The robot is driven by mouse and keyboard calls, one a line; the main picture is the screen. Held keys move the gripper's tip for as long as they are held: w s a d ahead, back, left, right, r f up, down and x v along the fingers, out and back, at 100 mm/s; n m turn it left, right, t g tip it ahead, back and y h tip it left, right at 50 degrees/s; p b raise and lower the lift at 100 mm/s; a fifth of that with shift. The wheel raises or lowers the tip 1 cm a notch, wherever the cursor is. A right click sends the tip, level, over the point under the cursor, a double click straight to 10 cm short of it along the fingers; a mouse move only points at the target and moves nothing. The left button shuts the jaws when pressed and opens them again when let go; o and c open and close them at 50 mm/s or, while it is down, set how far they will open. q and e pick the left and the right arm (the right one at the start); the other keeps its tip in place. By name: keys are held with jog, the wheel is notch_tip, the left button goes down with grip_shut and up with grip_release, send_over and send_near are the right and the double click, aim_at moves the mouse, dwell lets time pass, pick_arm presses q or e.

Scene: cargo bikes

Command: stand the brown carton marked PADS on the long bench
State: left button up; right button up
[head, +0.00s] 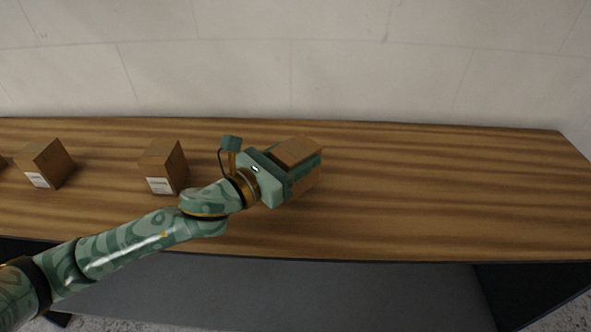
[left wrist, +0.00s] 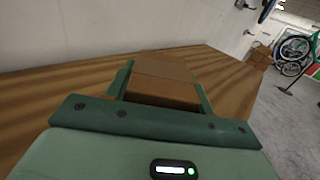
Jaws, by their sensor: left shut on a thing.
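A brown carton (head: 299,149) is between the fingers of my left gripper (head: 306,170), which is shut on it. The carton is at the bench's middle; I cannot tell whether it touches the top, and no marking on it is readable. In the left wrist view, the carton (left wrist: 163,84) fills the space between both green fingers of my left gripper (left wrist: 160,90). The long wooden bench (head: 430,190) runs across the head view beneath it. My right gripper is not in view.
Two brown cartons with white labels stand on the bench to the left, one nearer (head: 163,166) and one further left (head: 45,163); part of another shows at the left edge. The bench's right side is clear. A pale wall (head: 300,60) stands behind. The left wrist view shows bikes (left wrist: 295,50).

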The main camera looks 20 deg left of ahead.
pick_arm(q)
notch_tip(320, 180, down, 4)
jog(key=shift+r+b, duration=0.25)
jog(key=shift+b, duration=0.55)
jog(key=shift+r, duration=0.25)
jog(key=o, duration=1.1)
jog(key=p+v, duration=0.1)
jog(key=v, duration=1.1)
